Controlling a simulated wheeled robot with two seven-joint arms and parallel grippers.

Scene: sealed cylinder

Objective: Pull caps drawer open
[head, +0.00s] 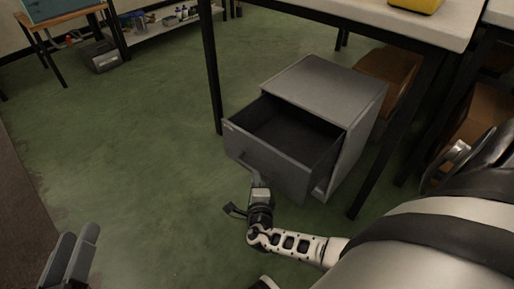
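The caps drawer (268,163) is a grey metal drawer in the upper part of a low grey cabinet (325,85). It stands well open toward me, and its dark inside looks empty. A handle bar shows on the left part of its front. My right gripper (258,180) is at the lower middle of the drawer front, close against it. Its fingertips are partly hidden, so its grip on the handle is unclear. My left gripper (75,250) is at the bottom left, far from the drawer, with its fingers side by side and nothing between them.
A white-topped table (400,22) with black legs stands over and beside the cabinet. Cardboard boxes (388,68) sit behind and to the right of it. Shelves and a small table (58,20) are at the far left. The green floor (130,130) left of the drawer is clear.

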